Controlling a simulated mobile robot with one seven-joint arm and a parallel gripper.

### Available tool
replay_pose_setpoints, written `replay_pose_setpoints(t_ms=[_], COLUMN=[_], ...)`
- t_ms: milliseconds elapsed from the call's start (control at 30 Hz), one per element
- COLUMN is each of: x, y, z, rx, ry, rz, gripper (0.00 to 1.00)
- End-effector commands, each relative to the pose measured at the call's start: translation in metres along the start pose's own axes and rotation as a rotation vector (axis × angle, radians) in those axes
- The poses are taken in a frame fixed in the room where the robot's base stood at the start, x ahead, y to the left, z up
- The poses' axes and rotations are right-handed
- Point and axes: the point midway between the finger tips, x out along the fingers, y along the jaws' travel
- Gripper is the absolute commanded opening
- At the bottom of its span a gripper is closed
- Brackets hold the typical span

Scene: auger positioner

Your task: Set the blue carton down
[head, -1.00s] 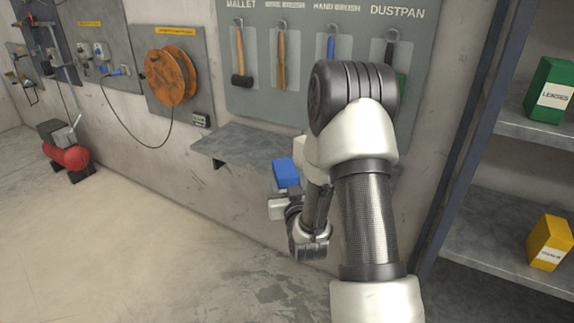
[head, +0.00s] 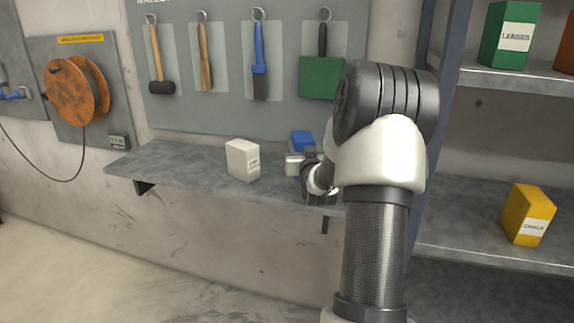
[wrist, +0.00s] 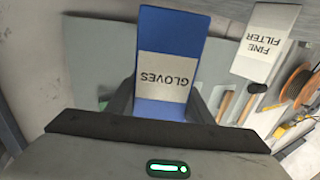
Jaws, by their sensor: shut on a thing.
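The blue carton (head: 302,139) is in my gripper (head: 304,158), over the right part of the grey wall shelf (head: 160,168). In the wrist view the blue carton (wrist: 170,38) has a white label reading GLOVES and stands between the two dark fingers of my gripper (wrist: 163,100), which are shut on it. My arm hides part of the carton and of the shelf in the head view. I cannot tell whether the carton's base touches the shelf.
A white FINE FILTER carton (head: 243,160) stands on the shelf left of my gripper; it also shows in the wrist view (wrist: 265,42). The shelf's left part is clear. A dustpan (head: 321,77) and other tools hang above. A side rack (head: 465,238) holds a yellow carton (head: 528,214).

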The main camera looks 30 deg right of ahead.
Motion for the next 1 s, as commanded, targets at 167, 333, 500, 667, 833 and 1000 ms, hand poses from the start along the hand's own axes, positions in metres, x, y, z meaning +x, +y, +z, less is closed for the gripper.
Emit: replay_pose_setpoints(t_ms=[167,333,500,667,833,1000], x=[0.0,0.0,0.0,0.0,0.0,0.0], y=[0.0,-0.001,-0.001,-0.001,-0.001,-0.001], z=[0.014,0.039,0.046,0.046,0.049,0.049], rx=[0.0,0.001,0.0,0.0,0.0,0.0], ry=[0.002,0.0,0.004,0.003,0.001,0.001], rz=[0.0,-0.001,-0.001,-0.001,-0.001,-0.001], gripper=[0.17,0.17,0.17,0.17,0.55,0.66])
